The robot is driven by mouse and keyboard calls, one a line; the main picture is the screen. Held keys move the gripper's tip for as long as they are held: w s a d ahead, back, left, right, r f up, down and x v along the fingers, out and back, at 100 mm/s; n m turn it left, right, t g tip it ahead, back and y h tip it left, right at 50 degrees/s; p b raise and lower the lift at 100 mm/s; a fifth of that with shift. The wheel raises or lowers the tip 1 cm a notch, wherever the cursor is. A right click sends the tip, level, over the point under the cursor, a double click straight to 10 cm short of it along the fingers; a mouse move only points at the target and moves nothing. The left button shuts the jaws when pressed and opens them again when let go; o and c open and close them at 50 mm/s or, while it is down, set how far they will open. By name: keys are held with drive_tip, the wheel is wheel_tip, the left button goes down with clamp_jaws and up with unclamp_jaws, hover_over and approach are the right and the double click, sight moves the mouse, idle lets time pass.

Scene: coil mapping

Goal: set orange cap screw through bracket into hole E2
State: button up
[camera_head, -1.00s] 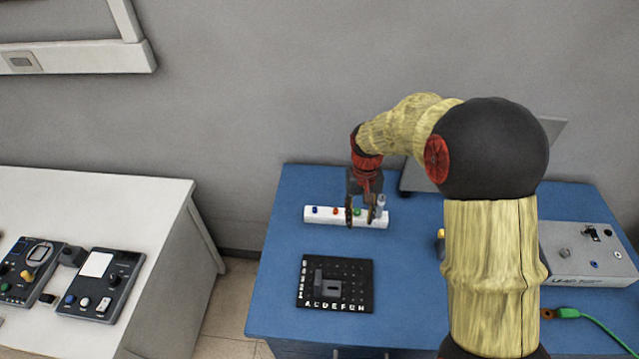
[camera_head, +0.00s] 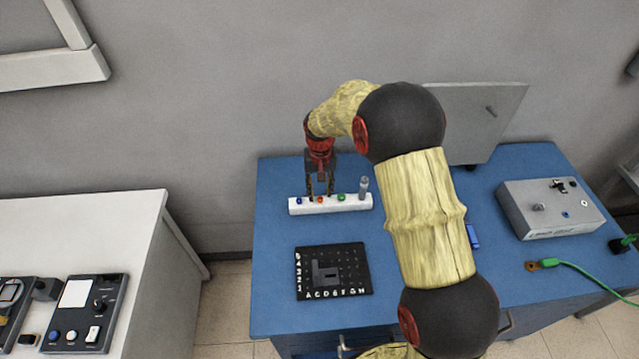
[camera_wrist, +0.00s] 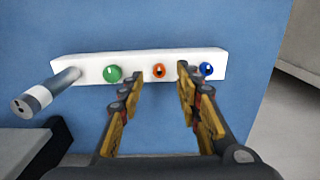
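The orange cap screw (camera_head: 321,200) stands in the white rack (camera_head: 350,206) between a blue and a green screw; it also shows in the wrist view (camera_wrist: 159,71). My gripper (camera_head: 320,194) is open above the rack, and in the wrist view its fingers (camera_wrist: 160,80) lie on either side of the orange screw without visibly touching it. The black hole board (camera_head: 311,294), with white letters along its front edge and left side, lies on the blue table. A dark grey bracket (camera_head: 327,281) rests on the board's left part. Hole E2 cannot be made out.
The blue screw (camera_wrist: 206,68) and green screw (camera_wrist: 112,73) flank the orange one closely. A grey cylindrical tool (camera_head: 364,187) stands at the rack's end. A grey box (camera_head: 550,210) and a green cable (camera_head: 590,275) are at the right. The table between rack and board is clear.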

drive_tip(key=shift+f, duration=1.2)
drive_tip(key=shift+c, duration=0.8)
clamp_jaws()
drive_tip(key=shift+c, duration=2.4)
unclamp_jaws()
clamp_jaws()
drive_tip(key=shift+r, duration=0.2)
drive_tip(key=shift+r, duration=0.25)
